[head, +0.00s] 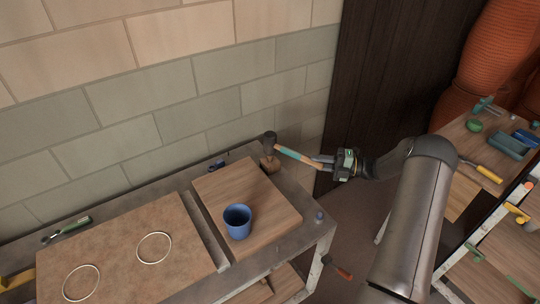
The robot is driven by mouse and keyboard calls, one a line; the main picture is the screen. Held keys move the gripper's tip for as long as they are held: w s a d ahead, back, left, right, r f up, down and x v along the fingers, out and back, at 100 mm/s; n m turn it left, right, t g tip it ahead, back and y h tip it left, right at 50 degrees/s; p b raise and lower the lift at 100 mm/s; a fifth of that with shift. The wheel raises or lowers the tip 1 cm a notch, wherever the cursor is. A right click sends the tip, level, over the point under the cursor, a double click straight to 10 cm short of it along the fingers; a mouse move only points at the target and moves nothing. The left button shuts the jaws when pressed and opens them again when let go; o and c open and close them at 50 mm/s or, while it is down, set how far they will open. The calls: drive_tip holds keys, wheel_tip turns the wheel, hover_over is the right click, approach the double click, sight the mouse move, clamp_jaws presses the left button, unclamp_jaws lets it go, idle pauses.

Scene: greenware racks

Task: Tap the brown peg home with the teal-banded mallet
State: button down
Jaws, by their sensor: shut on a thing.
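My gripper (322,161) is shut on the handle of the teal-banded mallet (292,154), right of the table's back right corner. The handle is light wood with a teal band near the dark head (269,142). The mallet points left, with its head over the back of the table. A small brown thing (271,164), perhaps the brown peg or the block that holds it, is just below the head. I cannot tell whether the head touches it, nor how deep the peg sits.
A blue cup (237,221) stands on a wooden board (211,186) in front of the mallet. A larger brown board (120,268) with two white rings lies left. A small blue thing (217,164) lies behind. A block wall rises close behind the table.

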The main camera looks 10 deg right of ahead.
wheel_tip(320, 180, up, 6)
drive_tip(key=shift+s+f, duration=0.15)
drive_tip(key=shift+f, duration=0.05)
drive_tip(key=shift+w+f, duration=0.1)
drive_tip(key=shift+w, duration=0.2)
drive_tip(key=shift+p, duration=0.3)
drive_tip(key=shift+f, duration=0.1)
